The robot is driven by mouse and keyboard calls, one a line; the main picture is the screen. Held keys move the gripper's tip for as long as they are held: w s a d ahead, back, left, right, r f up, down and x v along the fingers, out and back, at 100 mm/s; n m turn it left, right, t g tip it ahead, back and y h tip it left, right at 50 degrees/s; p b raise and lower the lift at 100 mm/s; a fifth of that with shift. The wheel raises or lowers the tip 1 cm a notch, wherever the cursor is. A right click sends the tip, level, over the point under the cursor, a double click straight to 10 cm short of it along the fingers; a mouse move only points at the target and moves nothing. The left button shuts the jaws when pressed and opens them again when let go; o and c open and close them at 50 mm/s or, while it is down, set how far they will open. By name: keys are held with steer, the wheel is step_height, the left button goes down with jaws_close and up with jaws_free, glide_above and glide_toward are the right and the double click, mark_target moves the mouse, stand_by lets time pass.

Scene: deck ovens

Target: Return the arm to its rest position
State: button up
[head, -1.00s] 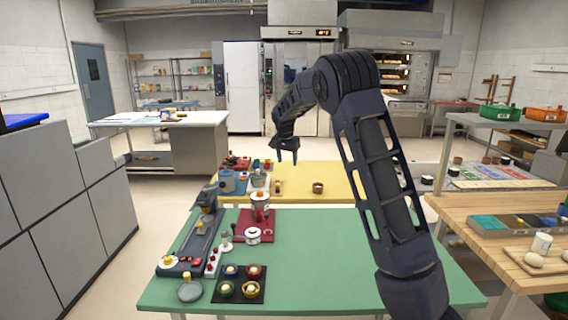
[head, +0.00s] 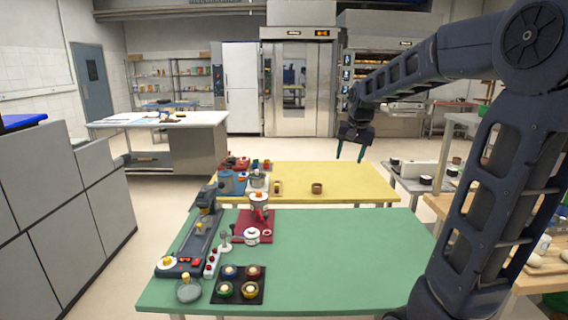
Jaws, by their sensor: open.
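My gripper (head: 350,152) hangs in the air in the head view, at the end of my raised arm, with its fingers pointing down. Its two teal fingers are apart and nothing is between them. It appears over the right part of the yellow table (head: 340,182), above and to the right of a small brown cup (head: 317,188). My arm reaches in from the right side of the picture and hides part of the right-hand workbench.
A green table (head: 330,270) stands in front, with a grey machine (head: 190,240), a red-lidded pot (head: 260,206) and a dark tray of small bowls (head: 238,298) on its left. Its right half is bare. A wooden bench (head: 520,280) stands at the right. Grey cabinets (head: 60,210) stand left.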

steer(key=s+d+f+n, duration=0.1)
steer(key=s+d+f, duration=0.1)
steer(key=s, duration=1)
steer(key=s+d+f+n+t+h, duration=0.1)
steer(key=s+d+f, duration=0.2)
steer(key=s, duration=0.9)
steer(key=shift+s+d+f+n, duration=0.2)
steer(key=shift+s+d+n, duration=0.15)
steer(key=shift+d, duration=0.2)
